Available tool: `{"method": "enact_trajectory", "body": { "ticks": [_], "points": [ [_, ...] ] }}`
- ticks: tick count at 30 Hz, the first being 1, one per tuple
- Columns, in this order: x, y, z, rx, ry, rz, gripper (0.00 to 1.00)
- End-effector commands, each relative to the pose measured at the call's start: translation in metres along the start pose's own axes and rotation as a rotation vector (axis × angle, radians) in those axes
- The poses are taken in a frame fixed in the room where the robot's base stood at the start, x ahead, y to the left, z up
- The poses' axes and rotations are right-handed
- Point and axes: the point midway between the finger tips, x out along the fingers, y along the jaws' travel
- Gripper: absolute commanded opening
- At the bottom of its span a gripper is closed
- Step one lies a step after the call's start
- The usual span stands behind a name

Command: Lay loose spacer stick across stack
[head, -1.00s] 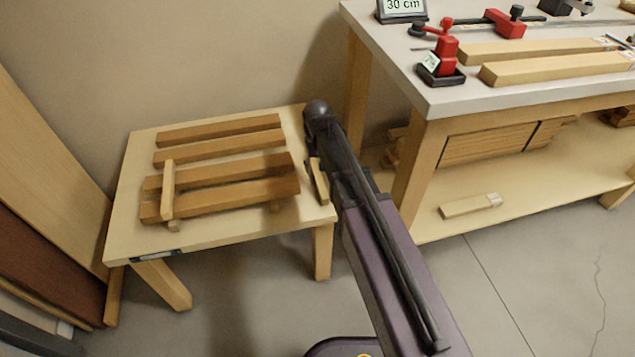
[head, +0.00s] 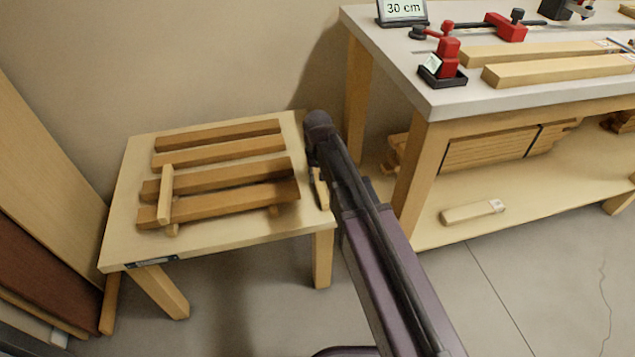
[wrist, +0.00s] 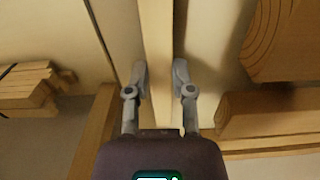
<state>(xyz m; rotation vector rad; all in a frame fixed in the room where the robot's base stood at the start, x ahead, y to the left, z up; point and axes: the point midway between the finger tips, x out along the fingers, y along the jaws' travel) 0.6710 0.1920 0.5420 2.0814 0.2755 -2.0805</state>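The loose spacer stick (head: 320,188) lies at the right edge of the low table, partly hidden by my arm. In the wrist view the stick (wrist: 157,35) runs lengthwise between the two fingers of my gripper (wrist: 160,70). The fingers are open on both sides of it, with narrow gaps. In the head view my arm hides the gripper. The stack stands left of the arm: its front boards (head: 225,200) are raised on spacers, and one short stick (head: 165,193) lies across them at the left end. The stack's board ends show at the right in the wrist view (wrist: 275,40).
The low table (head: 225,236) has little bare room between stack and right edge. A workbench (head: 480,95) with red clamps (head: 448,60) and boards stands at the right. A pale block (head: 470,212) lies on its lower shelf. Tall panels (head: 45,150) lean at the left.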

Motion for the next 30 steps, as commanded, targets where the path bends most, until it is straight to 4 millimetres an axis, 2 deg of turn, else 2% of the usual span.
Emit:
{"method": "enact_trajectory", "body": {
  "ticks": [8,30],
  "points": [
    [-0.003,0.000,0.000,0.000,0.000,0.000,0.00],
    [-0.055,0.001,0.000,0.001,0.000,0.000,0.00]
  ]
}}
